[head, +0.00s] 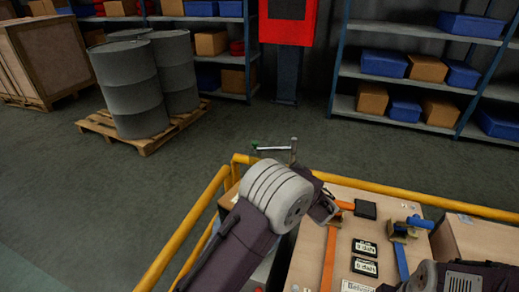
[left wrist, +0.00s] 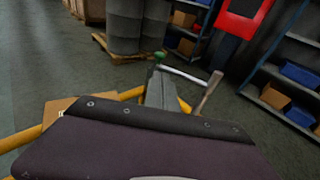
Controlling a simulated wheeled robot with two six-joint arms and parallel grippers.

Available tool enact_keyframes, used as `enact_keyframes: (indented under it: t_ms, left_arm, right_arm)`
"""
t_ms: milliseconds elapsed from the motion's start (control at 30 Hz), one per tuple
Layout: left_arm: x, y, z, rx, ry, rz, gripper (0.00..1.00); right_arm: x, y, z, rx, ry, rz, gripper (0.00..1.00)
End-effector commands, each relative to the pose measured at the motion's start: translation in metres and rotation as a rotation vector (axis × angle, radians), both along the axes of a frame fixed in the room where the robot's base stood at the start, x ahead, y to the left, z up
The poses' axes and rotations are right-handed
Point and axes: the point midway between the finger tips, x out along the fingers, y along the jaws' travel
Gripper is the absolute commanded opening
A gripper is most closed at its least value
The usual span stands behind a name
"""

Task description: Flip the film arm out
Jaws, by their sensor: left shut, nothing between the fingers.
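A thin pale metal arm (head: 274,147) with a green knob at its left end joins a short upright post (head: 293,150) beyond the yellow rail corner; I take this as the film arm. In the left wrist view the arm (left wrist: 184,76) slants from its green knob down right to the post. My left gripper (left wrist: 159,80) shows as a grey narrow shape below the green knob. It is shut and empty. Whether it touches the knob is unclear. In the head view my left wrist covers much of that hand. My right arm enters at bottom right; its gripper is out of view.
A yellow rail (head: 400,188) borders a wooden board (head: 305,255) carrying orange and blue tools and dark labelled blocks. Grey drums (head: 128,88) stand on a pallet at left. A red cabinet (head: 287,32) and shelves stand behind. Floor between is clear.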

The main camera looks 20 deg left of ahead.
Motion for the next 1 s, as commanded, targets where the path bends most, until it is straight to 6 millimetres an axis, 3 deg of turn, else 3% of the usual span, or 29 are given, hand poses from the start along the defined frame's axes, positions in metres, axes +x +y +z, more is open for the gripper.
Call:
enact_keyframes:
  t_ms: [600, 1000]
  left_arm:
    - [0.078, 0.084, -0.021, 0.0, 0.0, 0.004, 0.0]
    - [0.094, 0.099, -0.024, -0.001, 0.001, 0.001, 0.0]
  right_arm:
    - [0.0, 0.0, -0.002, 0.0, 0.0, 0.0, 0.36]
    - [0.0, 0.0, -0.002, 0.0, 0.0, 0.0, 0.36]
